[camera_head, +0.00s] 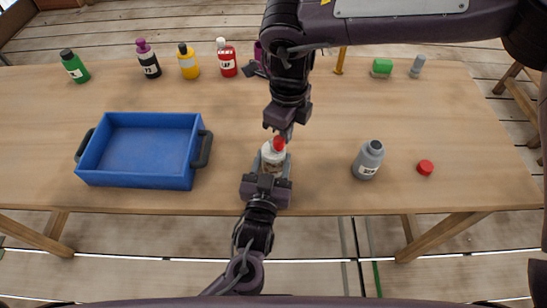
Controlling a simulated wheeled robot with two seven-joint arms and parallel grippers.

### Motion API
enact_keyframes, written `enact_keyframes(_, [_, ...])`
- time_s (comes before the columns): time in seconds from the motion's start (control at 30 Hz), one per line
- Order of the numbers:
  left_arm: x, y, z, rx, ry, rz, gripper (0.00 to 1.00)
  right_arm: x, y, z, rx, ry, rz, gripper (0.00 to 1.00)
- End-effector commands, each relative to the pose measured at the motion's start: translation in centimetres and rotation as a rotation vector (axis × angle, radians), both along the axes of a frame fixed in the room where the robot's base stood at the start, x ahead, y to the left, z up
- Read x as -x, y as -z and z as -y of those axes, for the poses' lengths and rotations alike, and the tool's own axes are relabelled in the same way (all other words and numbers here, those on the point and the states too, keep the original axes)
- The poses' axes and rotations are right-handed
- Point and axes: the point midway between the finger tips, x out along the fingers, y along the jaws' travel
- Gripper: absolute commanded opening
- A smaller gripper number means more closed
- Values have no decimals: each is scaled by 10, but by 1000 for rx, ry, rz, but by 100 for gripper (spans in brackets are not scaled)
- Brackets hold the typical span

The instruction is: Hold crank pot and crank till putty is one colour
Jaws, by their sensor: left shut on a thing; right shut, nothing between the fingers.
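A small white pot (270,156) with a red top (279,143) stands near the table's front edge, in the middle of the head view. My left gripper (272,170) reaches up from below in the picture and is shut on the pot. My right gripper (286,131) comes down from above and is shut and empty. Its tips are right at the red top; I cannot tell whether they touch it. A crank handle and the putty inside cannot be made out.
A blue tray (140,181) stands to the left. A grey bottle (368,160) and a red cap (425,167) are to the right. Several coloured bottles, including a red one (227,62), line the back left.

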Motion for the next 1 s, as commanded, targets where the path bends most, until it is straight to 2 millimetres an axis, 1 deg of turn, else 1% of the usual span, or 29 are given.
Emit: enact_keyframes(1.0, [0,0,0,0,-1,0,25,11,0,-2,-1,-3,-3,0])
